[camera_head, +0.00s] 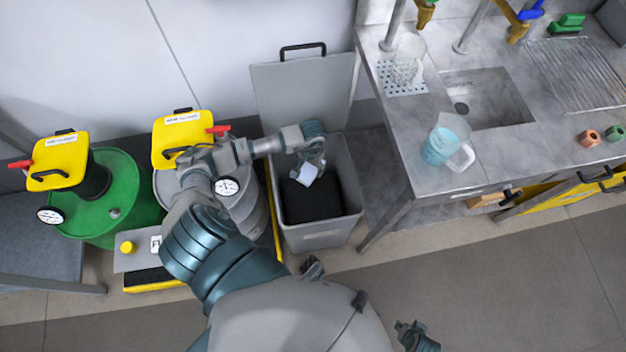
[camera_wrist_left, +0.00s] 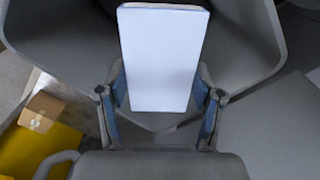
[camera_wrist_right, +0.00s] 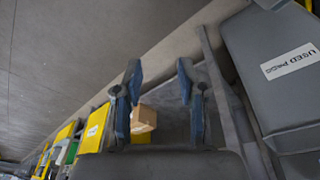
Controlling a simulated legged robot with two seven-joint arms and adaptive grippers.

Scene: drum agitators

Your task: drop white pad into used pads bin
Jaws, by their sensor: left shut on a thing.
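The white pad (camera_head: 307,174) is a small flat block. My left gripper (camera_head: 313,160) is shut on it, above the open mouth of the grey used pads bin (camera_head: 318,236). In the left wrist view the pad (camera_wrist_left: 162,60) sits between the two blue fingers (camera_wrist_left: 161,88), with the bin's grey walls around it. The bin's hinged lid (camera_head: 302,92) stands open at the back. The bin's inside looks black. In the right wrist view the bin (camera_wrist_right: 278,85) shows a USED PADS label. My right gripper (camera_wrist_right: 160,72) is open and empty, low at the front in the head view (camera_head: 415,337).
A green drum (camera_head: 122,200) and a grey drum (camera_head: 238,205), with yellow lids, stand left of the bin. A sink counter (camera_head: 420,170) with a blue-filled jug (camera_head: 440,146) and a clear jug (camera_head: 408,62) stands right. Floor in front is clear.

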